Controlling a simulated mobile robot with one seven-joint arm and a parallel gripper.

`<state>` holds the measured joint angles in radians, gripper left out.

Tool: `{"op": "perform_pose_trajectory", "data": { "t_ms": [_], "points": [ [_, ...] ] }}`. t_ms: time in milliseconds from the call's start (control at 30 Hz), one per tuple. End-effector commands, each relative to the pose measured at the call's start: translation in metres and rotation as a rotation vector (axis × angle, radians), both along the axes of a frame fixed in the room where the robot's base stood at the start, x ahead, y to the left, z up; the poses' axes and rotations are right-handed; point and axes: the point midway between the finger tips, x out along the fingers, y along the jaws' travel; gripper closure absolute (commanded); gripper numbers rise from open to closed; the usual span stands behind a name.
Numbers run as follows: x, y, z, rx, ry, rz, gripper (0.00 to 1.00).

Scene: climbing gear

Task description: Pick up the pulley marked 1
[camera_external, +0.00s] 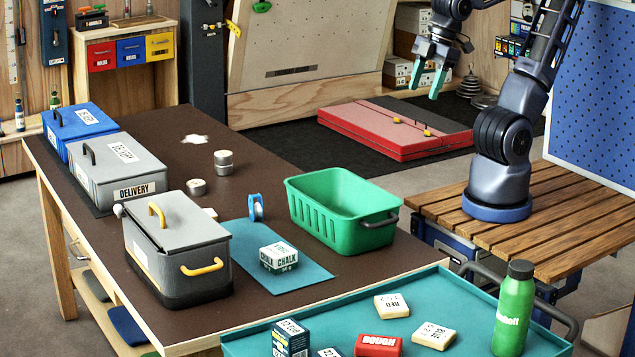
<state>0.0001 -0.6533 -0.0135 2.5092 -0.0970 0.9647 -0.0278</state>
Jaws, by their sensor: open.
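A small blue pulley (256,207) with a pale centre stands upright at the far edge of a teal mat (300,279) on the brown table. No number on it can be read at this size. My gripper (427,82) is open and empty, with green fingertips pointing down. It is raised in the air at the upper right of the view, well apart from the pulley.
A green bin (307,219) stands right of the pulley. A chalk block (282,256) lies on the mat. A grey lidded box (177,275) stands left of it, with metal cylinders (222,162) behind. A teal tray (465,315) with several blocks and a green bottle (514,310) is in front.

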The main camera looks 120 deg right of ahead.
Motion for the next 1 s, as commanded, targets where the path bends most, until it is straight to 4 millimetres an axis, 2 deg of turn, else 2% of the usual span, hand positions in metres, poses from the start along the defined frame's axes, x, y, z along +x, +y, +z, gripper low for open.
{"op": "perform_pose_trajectory", "data": {
  "t_ms": [567, 1000],
  "points": [
    [0.087, -0.079, -0.053, -0.327, 0.327, 0.190, 0.46],
    [0.150, -0.139, -0.108, -0.555, 0.586, 0.386, 0.46]
  ]
}}
